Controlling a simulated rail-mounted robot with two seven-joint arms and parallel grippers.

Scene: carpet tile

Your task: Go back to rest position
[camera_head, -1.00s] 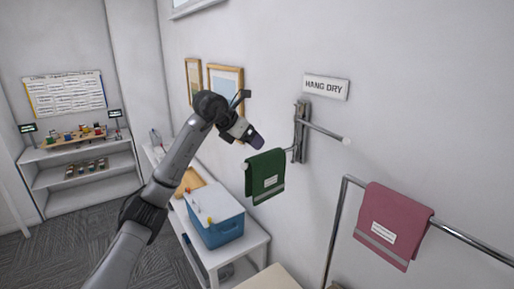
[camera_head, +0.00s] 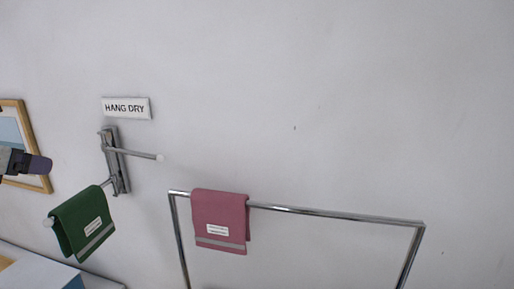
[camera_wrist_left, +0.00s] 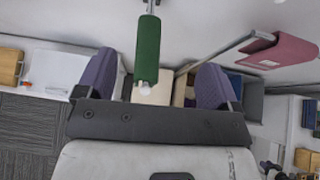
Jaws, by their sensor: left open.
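My left gripper (camera_head: 38,164) shows in part at the left edge of the head view, in front of a framed picture. In the left wrist view its two purple fingers (camera_wrist_left: 157,72) are wide apart with nothing gripped. The green towel (camera_head: 83,222) hangs over one arm of the metal wall rack (camera_head: 116,160). In the left wrist view the green towel (camera_wrist_left: 147,50) appears beyond the fingers, apart from them. The pink towel (camera_head: 220,220) hangs over the left part of the chrome rail (camera_head: 335,214). My right gripper is in neither view.
A HANG DRY sign (camera_head: 126,108) is on the wall above the rack. A framed picture (camera_head: 35,150) hangs at the far left. The wrist view shows a white surface (camera_wrist_left: 52,68) at left and a grey bin (camera_wrist_left: 252,98) at right. The upper wall is bare.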

